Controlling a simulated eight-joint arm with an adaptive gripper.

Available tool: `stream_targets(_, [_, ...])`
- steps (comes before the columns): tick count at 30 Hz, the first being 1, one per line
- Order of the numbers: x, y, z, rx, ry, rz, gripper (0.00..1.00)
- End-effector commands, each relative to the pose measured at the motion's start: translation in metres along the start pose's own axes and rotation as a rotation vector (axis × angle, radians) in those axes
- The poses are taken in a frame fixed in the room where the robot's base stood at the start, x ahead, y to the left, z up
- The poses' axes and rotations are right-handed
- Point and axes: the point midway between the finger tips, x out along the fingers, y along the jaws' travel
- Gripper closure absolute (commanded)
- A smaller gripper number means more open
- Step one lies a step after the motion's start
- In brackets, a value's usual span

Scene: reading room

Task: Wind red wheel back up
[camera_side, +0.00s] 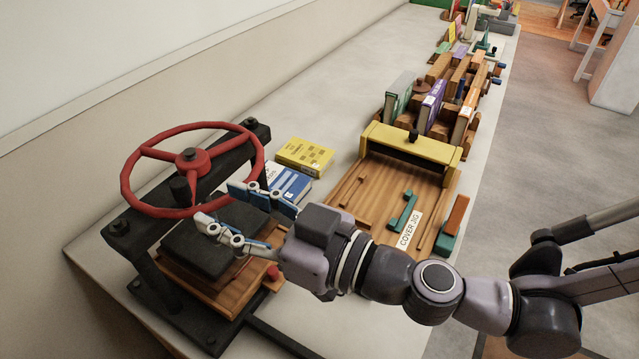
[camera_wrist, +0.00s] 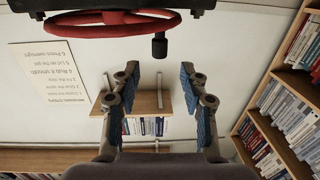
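The red wheel (camera_side: 190,160) lies flat atop a black press frame (camera_side: 146,262), at the left in the side view. Its rim shows at the top of the wrist view (camera_wrist: 100,24). Below the wheel is a dark press plate (camera_side: 190,243) above a wooden base (camera_side: 232,290); I cannot tell whether they touch. My gripper (camera_side: 216,204) is open, its fingers apart at the wheel's near right side, around rim height or a little lower. In the wrist view my gripper (camera_wrist: 159,76) is empty between blue pads. Contact with the wheel or plate is unclear.
A blue book (camera_side: 288,184) and a yellow book (camera_side: 305,156) lie just beyond my gripper. A wooden cover jig (camera_side: 378,192) with a yellow bar stands to the right. Racked books (camera_side: 431,108) stand farther back. The table's left rear stretch is clear.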

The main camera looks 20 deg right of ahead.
Motion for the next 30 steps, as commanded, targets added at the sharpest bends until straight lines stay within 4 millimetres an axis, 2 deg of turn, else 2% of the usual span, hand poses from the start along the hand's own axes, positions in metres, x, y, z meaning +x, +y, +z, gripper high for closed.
stream_targets(3, [-0.002,0.023,-0.004,0.000,-0.008,0.049,0.56])
stream_targets(17, [-0.021,0.099,-0.012,0.000,-0.054,0.218,0.56])
stream_targets(30, [-0.051,0.167,-0.014,0.004,-0.120,0.376,0.56])
